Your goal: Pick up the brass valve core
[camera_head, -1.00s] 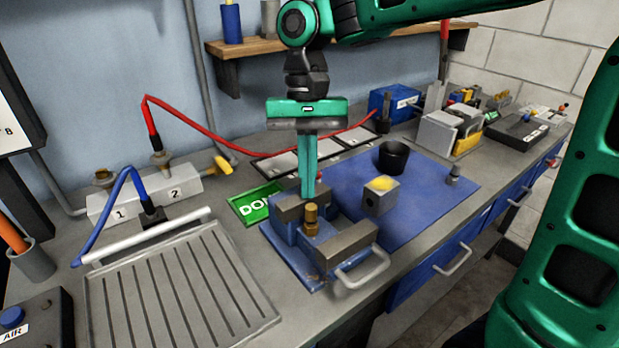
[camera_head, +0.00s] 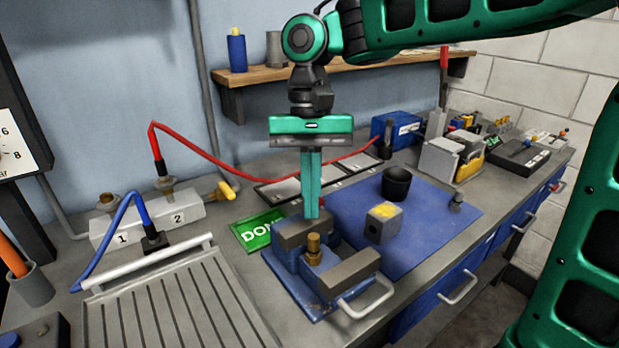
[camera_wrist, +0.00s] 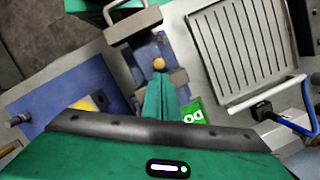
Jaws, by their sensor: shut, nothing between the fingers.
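The brass valve core (camera_head: 313,247) stands upright between the grey jaws of a blue vise (camera_head: 287,277) on the bench. It also shows in the wrist view (camera_wrist: 158,64), just beyond my fingertips. My gripper (camera_head: 311,215) points down with its fingers together and empty. The lower part of the core is hidden in the vise.
A vise handle (camera_head: 367,300) sticks out at the front. A grey block with a yellow top (camera_head: 382,226) and a black cup (camera_head: 396,184) stand on the blue mat (camera_head: 440,222) at right. A green sign (camera_head: 256,231) and ribbed tray (camera_head: 185,305) lie left.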

